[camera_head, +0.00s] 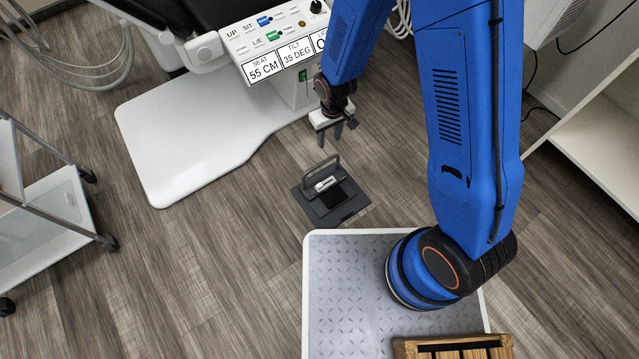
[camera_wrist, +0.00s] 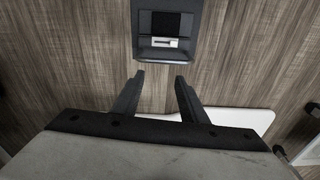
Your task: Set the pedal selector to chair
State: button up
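The pedal unit (camera_head: 322,213) is a dark flat box on the floor with a raised grey bar handle (camera_head: 318,166). A small light selector piece (camera_head: 326,184) sits on it beside a black pad. In the wrist view the pedal unit (camera_wrist: 140,44) is at the top, with the light selector (camera_wrist: 164,42) below its black pad. I cannot read any selector label. My gripper (camera_head: 338,136) is above the floor, near the handle in the head view. In the wrist view my gripper (camera_wrist: 160,78) has its two dark fingers apart and empty, with the selector beyond the tips.
A white chair base (camera_head: 180,145) lies left of the pedal. Its panel (camera_head: 272,38) shows seat 55 CM and tilt 35 DEG; my arm partly covers a third display. A wheeled trolley (camera_head: 50,215) stands left, white shelving (camera_head: 600,130) right. Wood floor is clear around the pedal's left.

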jog(key=n, duration=0.1)
send_over(320, 185)
notch_tip(320, 185, down, 10)
jog(key=f, duration=0.1)
jog(key=shift+g, duration=0.3)
notch_tip(320, 185, down, 17)
jog(key=shift+a+r, duration=0.1)
jog(key=shift+r, duration=0.1)
dwell(0.3)
